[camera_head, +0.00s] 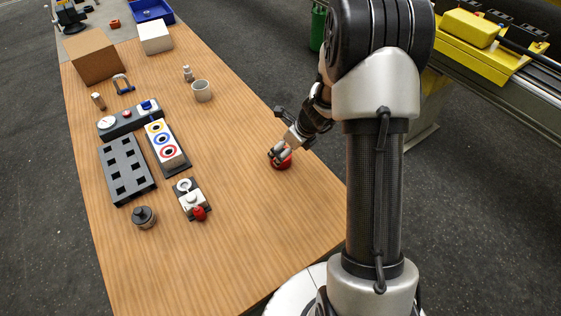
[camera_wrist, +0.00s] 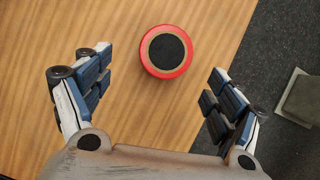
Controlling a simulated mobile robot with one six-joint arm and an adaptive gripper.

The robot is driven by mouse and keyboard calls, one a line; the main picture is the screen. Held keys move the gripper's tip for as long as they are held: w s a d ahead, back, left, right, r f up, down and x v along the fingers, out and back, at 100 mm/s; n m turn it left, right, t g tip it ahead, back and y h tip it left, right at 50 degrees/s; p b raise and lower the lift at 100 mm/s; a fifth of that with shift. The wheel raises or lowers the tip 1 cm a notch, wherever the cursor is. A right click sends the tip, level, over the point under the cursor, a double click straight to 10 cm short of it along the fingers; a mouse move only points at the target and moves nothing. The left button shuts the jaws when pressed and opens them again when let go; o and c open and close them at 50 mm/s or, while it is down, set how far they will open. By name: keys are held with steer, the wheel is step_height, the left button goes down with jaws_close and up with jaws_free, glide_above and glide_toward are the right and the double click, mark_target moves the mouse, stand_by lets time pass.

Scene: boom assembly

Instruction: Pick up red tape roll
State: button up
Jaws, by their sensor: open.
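The red tape roll (camera_wrist: 178,71) lies flat on the wooden table, with a dark round centre inside a tan ring. In the wrist view it sits ahead of and between the two open fingers of my gripper (camera_wrist: 154,94), with wood visible between it and each finger. In the head view the red tape roll (camera_head: 281,164) is near the table's right edge, partly hidden by my gripper (camera_head: 280,155), which hangs just over it. My gripper is open and holds nothing.
The wooden table (camera_head: 235,225) is clear around the roll. To the left stand a white mug (camera_head: 202,91), a black tray with square holes (camera_head: 127,169), a panel with coloured rings (camera_head: 166,146) and a small device with a red knob (camera_head: 192,199). A cardboard box (camera_head: 97,57) stands farther back.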

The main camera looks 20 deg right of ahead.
mark_target(288, 161)
steer(key=b+x, duration=0.1)
steer(key=x, duration=0.3)
steer(key=w+b+x, duration=0.1)
steer(key=x, duration=0.2)
steer(key=shift+w+d+f+b, duration=0.1)
steer(key=shift+d+f+b, duration=0.1)
steer(key=shift+b, duration=0.2)
steer(key=shift+c, duration=0.5)
steer(key=c, duration=1.1)
steer(key=shift+c, duration=0.2)
